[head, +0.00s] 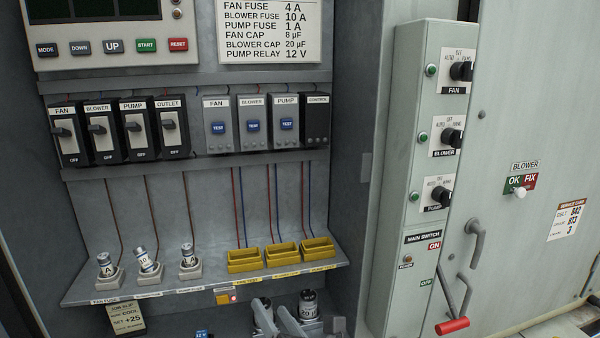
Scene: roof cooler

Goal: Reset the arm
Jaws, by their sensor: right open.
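My right gripper (284,320) shows at the bottom edge, below the cabinet's shelf. It looks open, with nothing seen between its fingers, and the bottom edge cuts it off. A dark-topped capacitor (308,299) stands just right of the fingers. A second small cylinder (263,304) is partly hidden behind the left finger. I cannot tell whether the gripper touches either one. My left gripper is not in view.
Above, the shelf (215,277) holds fuses in sockets (149,262) and empty yellow trays (283,253). Breakers (102,133) and test modules (252,124) line the back. The main switch's red handle (452,326) sticks out at right. A blue relay (202,334) peeks in below.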

